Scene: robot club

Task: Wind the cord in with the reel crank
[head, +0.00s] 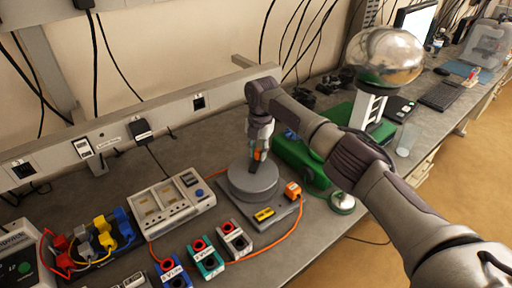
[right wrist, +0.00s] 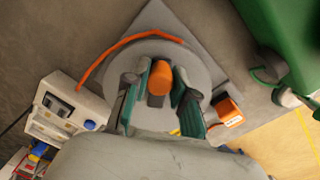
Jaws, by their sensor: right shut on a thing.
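The cord reel shows as a round grey drum (head: 253,183) on a flat grey base plate (head: 284,209); the drum is also under my fingers in the right wrist view (right wrist: 200,62). My right gripper (head: 260,157) points down over the drum and is shut on the orange crank handle (right wrist: 159,80), which stands between its two fingers. The orange cord (head: 292,232) runs from an orange block (head: 293,190) at the plate's right, along the bench front and off to the left. Another stretch of cord (right wrist: 125,43) curves by the drum's edge. My left gripper is not in view.
A grey meter box (head: 168,203) stands left of the reel, with several coloured terminal blocks (head: 206,258) in front. A green machine (head: 300,160) with a metal dome (head: 384,57) is close at the right. A yellow label (head: 263,214) is on the plate.

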